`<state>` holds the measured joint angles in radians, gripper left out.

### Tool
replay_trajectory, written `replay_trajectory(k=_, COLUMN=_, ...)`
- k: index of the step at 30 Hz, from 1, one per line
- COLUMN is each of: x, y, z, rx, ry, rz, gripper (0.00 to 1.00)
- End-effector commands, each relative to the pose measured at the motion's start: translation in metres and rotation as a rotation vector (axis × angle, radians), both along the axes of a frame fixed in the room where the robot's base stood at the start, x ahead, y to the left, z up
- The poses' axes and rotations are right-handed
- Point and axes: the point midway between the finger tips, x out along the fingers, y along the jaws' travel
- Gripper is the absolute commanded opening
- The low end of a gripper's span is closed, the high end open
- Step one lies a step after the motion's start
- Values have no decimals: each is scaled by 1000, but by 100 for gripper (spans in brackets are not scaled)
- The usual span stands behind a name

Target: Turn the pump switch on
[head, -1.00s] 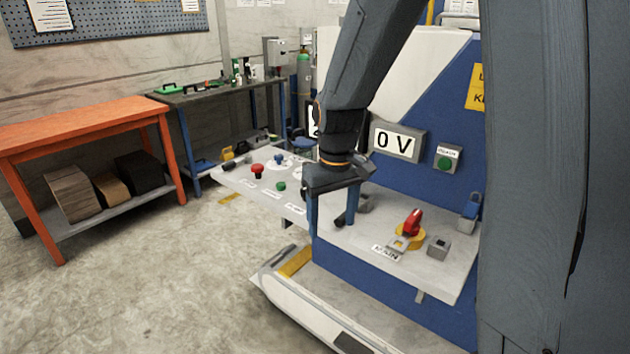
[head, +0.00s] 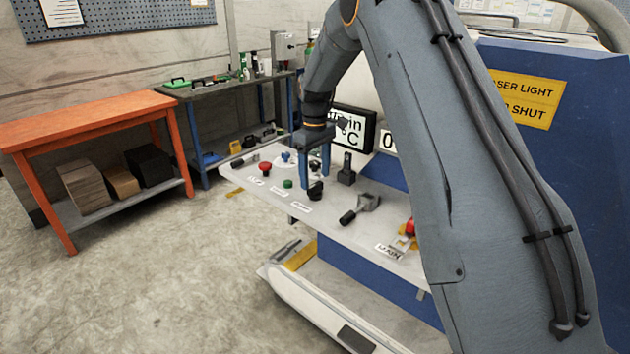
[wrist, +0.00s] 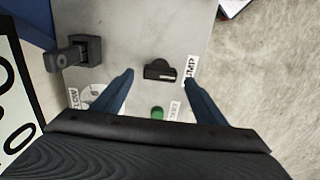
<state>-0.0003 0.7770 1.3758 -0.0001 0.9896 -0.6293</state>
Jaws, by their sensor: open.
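The pump switch is a small black rotary knob (wrist: 160,71) on the pale panel, beside a white label (wrist: 191,67) that appears to read PUMP in the wrist view. In the head view the knob (head: 316,190) sits just below my fingertips, partly hidden. My gripper (wrist: 158,77) is open, its two blue fingers on either side of the knob in the picture. It points down over the panel in the head view (head: 316,181). Nothing is held. I cannot tell whether the fingers touch the knob or how high they are above it.
A green button (wrist: 158,112) is close to the knob. A black block-like control (wrist: 75,55) stands at the left. In the head view, a red button (head: 265,168), a black-handled lever (head: 360,207) and the red-and-yellow main switch (head: 407,236) share the panel.

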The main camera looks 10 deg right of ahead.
Motion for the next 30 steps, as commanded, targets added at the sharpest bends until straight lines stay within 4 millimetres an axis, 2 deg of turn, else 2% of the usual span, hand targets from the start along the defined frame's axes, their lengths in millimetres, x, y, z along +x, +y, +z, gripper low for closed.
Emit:
replay_trajectory(k=6, x=-1, y=0, z=-26, rx=-1, ry=1, rz=0, gripper=66)
replay_trajectory(k=17, x=0, y=0, z=-34, rx=0, ry=0, rz=-1, gripper=66)
replay_trajectory(k=19, x=0, y=0, z=-34, rx=1, ry=-1, rz=-1, gripper=59)
replay_trajectory(k=25, x=0, y=0, z=-34, rx=1, ry=-1, rz=-1, gripper=25)
replay_trajectory(k=30, x=0, y=0, z=-34, rx=1, ry=-1, rz=-8, gripper=24)
